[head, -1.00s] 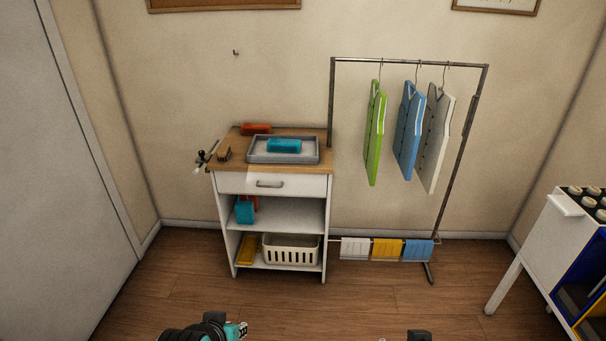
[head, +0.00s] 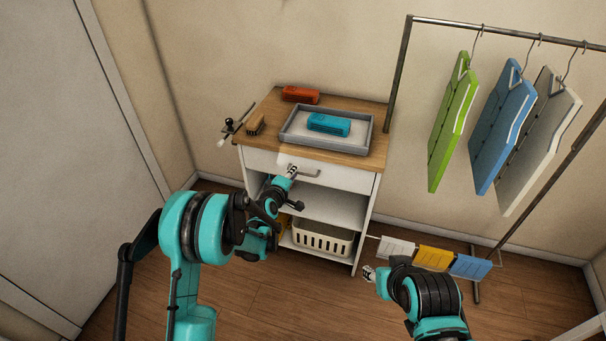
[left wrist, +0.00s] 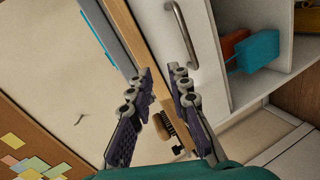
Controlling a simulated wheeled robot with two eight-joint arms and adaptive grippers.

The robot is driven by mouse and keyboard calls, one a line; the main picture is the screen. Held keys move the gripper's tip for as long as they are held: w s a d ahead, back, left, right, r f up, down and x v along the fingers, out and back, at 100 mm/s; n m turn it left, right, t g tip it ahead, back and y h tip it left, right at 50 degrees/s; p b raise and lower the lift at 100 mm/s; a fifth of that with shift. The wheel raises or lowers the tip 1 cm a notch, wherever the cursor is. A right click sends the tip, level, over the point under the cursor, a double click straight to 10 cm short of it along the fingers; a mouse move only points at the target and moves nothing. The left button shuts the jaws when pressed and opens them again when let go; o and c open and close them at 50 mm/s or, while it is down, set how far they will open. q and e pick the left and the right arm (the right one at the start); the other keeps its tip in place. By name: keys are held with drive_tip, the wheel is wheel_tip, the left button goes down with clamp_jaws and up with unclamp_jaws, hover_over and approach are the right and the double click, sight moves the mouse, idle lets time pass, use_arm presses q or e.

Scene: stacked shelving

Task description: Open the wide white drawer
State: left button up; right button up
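The wide white drawer (head: 330,175) is at the top of the small cabinet, under the wooden top, and its front looks flush with the cabinet. Its grey bar handle (head: 308,174) also shows in the left wrist view (left wrist: 184,36). My left gripper (head: 291,172) is in front of the drawer, close to the handle's left end. In the left wrist view its two fingers (left wrist: 162,72) are apart with nothing gripped between them, and the handle lies just beyond their tips. My right gripper (head: 369,274) is low, right of the cabinet; its fingers are too small to read.
A grey tray (head: 290,138) with a blue object (head: 329,124) stands on the cabinet top, beside an orange object (head: 300,94) and a brush (head: 255,124). A basket (head: 322,239) sits below. A clothes rack (head: 400,75) stands close on the right.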

sight(303, 174)
use_arm(q)
drive_tip(key=w+d+f, duration=0.1)
drive_tip(key=w+f, duration=0.2)
drive_tip(key=w+d+f+n+b, duration=0.1)
drive_tip(key=w+f, duration=0.1)
drive_tip(key=w, duration=0.1)
drive_tip(key=w+d+f+n+t+b, duration=0.1)
drive_tip(key=w+f, duration=0.2)
drive_tip(key=shift+d+f, duration=0.3)
drive_tip(key=shift+d, duration=0.05)
clamp_jaws()
